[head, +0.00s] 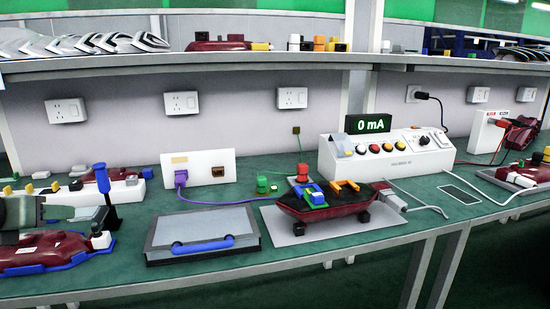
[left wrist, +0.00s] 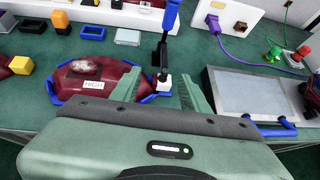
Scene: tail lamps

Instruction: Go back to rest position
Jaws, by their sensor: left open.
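My left gripper (head: 38,212) is at the left edge of the head view, above a red tail lamp (head: 45,248) in a blue holder. In the left wrist view my left gripper (left wrist: 162,82) is open, its two green-grey fingers apart with nothing held. Beyond them lie the red lamp (left wrist: 90,80), marked "HIGH", and a small white block (left wrist: 163,85) at the holder's right end. A second red tail lamp (head: 325,203) rests on a grey plate at mid-table, with blue, yellow and orange pieces on top. My right gripper is not in view.
A blue-handled upright tool (head: 103,180) stands close by the gripper. A grey case (head: 200,238) with a blue handle lies to the right. A white tester box (head: 385,155) reading "0 mA" stands at the back. A shelf (head: 250,64) runs above the green table.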

